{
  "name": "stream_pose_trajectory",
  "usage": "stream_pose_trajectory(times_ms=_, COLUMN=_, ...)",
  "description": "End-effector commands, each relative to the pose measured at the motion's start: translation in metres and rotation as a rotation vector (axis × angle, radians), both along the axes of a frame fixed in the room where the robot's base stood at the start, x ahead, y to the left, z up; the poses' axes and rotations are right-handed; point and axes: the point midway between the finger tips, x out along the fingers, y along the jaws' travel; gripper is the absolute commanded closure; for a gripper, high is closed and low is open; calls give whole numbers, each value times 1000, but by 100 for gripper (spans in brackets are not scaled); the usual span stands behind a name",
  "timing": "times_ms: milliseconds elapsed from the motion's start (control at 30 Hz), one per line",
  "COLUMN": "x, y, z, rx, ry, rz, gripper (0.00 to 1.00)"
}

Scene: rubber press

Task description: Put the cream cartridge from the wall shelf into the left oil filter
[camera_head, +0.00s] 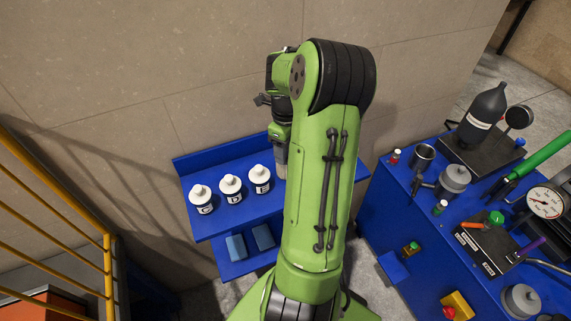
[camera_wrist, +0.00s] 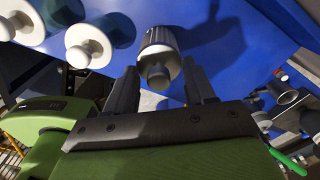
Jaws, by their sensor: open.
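The cartridge (camera_wrist: 160,40), pale with a ribbed side and a round end knob, stands on the blue wall shelf (camera_head: 230,215). My gripper (camera_wrist: 159,70) is open, with one finger on each side of the cartridge's near end in the wrist view. I cannot tell whether the fingers touch it. In the head view my arm hides most of the gripper, and only a greyish part of the cartridge (camera_head: 281,160) shows. Two grey lidded canisters, an upper one (camera_head: 455,178) and a lower one (camera_head: 521,300), are on the blue bench at right; I cannot tell which is the left oil filter.
Several white-capped bottles (camera_head: 231,188) stand left of the cartridge. Blue blocks (camera_head: 236,247) lie on the lower shelf. The blue bench (camera_head: 375,215) holds an open metal cup (camera_head: 424,156), a dark bottle (camera_head: 484,115) and a gauge (camera_head: 546,202). A yellow railing (camera_head: 107,262) is at left.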

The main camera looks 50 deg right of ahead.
Motion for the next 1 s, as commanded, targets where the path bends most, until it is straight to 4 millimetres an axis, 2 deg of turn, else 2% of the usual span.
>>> stream_pose_trajectory(times_ms=167, x=0, y=0, z=0, rx=-1, ry=0, rz=0, gripper=46)
stream_pose_trajectory(times_ms=533, x=0, y=0, z=0, rx=-1, ry=0, rz=0, gripper=100)
stream_pose_trajectory(times_ms=900, x=0, y=0, z=1, rx=-2, ry=0, rz=1, gripper=100)
stream_pose_trajectory(times_ms=1000, x=1, y=-1, z=11, rx=-6, ry=-3, rz=0, gripper=100)
